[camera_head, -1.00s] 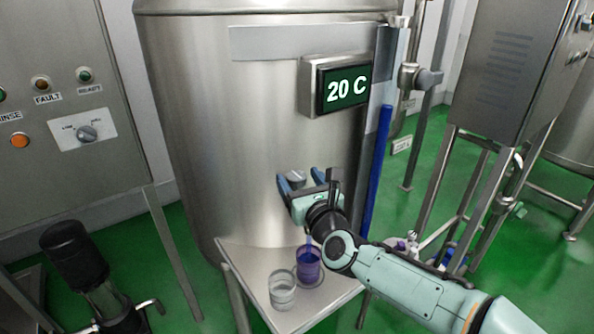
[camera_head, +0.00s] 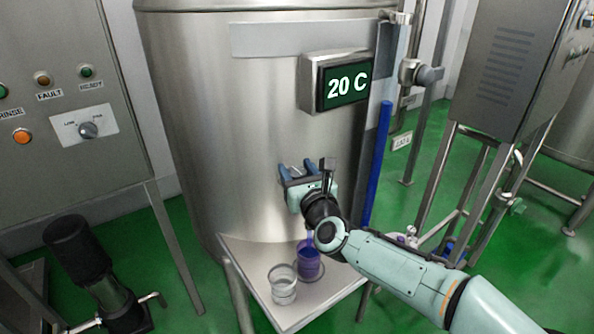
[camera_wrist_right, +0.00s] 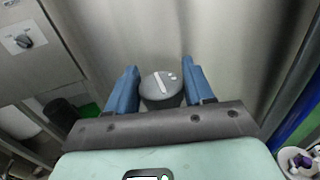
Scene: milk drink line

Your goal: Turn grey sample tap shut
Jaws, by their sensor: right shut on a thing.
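The grey sample tap (camera_wrist_right: 161,89) has a round dark grey knob with a pale line and small marks on its face. In the right wrist view it sits between the two blue fingers of my right gripper (camera_wrist_right: 160,85), which is shut on it. In the head view my right gripper (camera_head: 297,170) is at the front of the steel tank (camera_head: 230,120), and the knob is mostly hidden by the gripper. A beaker of purple liquid (camera_head: 308,264) stands below it, with a thin purple streak above. My left gripper is out of view.
A clear beaker (camera_head: 283,285) stands next to the purple one on a small steel shelf (camera_head: 243,250). A display reading 20 C (camera_head: 345,88) is on the tank above. A blue vertical tube (camera_head: 377,165) runs to the right of my gripper. A control cabinet (camera_head: 60,170) stands at left.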

